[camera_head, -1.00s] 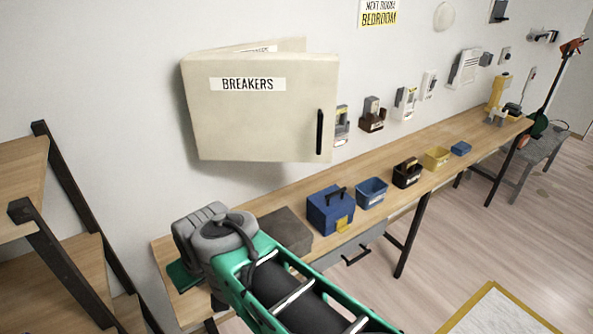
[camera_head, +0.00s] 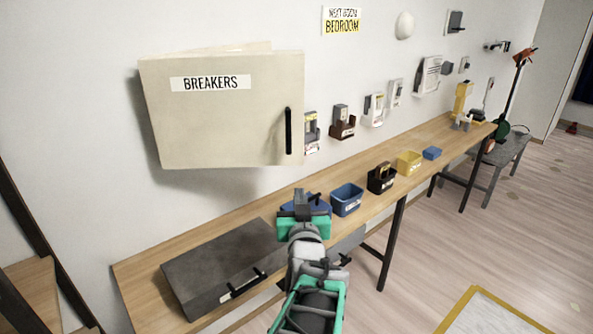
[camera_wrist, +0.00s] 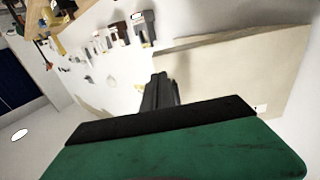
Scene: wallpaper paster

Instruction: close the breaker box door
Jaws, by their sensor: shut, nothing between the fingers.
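The breaker box door (camera_head: 225,125) is a beige panel labelled BREAKERS, with a black vertical handle (camera_head: 288,130) near its right edge. It hangs on the wall at the left in the head view. Part of the box body (camera_head: 245,47) shows above its top edge, and the door looks ajar; the gap's size is hard to tell. My gripper (camera_head: 303,197) is shut and empty, below and slightly right of the door's lower right corner, apart from it in the head view. In the wrist view my dark fingers (camera_wrist: 160,95) stand in front of a beige panel (camera_wrist: 245,75) at right.
A long wooden bench (camera_head: 150,267) runs below the box. On it are a grey case (camera_head: 215,265), a blue bin (camera_head: 346,198), a black bin (camera_head: 381,178) and a yellow bin (camera_head: 409,162). Several small devices, including a brown one (camera_head: 342,124), hang on the wall right of the door.

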